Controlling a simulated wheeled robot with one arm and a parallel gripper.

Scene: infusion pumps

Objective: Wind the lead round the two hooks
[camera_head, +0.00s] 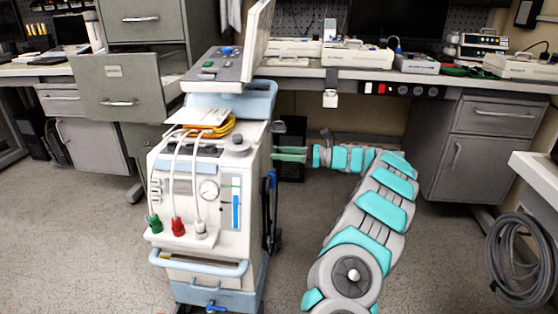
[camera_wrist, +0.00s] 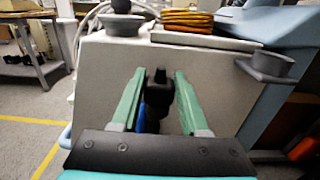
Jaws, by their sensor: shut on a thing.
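My gripper (camera_head: 288,153) is beside the right side of a white and blue wheeled medical unit (camera_head: 195,185). In the wrist view its green fingers (camera_wrist: 160,92) are on either side of a black plug-like end (camera_wrist: 158,97), which I take as the end of the lead; it is held in front of the unit's pale side panel. A little blue shows below it. Two grey round-ended hooks stand out from this panel, one at the upper left (camera_wrist: 122,26) and one at the right (camera_wrist: 266,66). The gripper is between and below them. The lead's run is mostly hidden.
A coiled orange cable (camera_head: 208,123) lies on top of the unit. A long bench (camera_head: 330,72) with devices stands behind, with a grey drawer cabinet (camera_head: 490,150) below. A grey cable coil (camera_head: 520,262) hangs at the right. Open floor lies around the unit.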

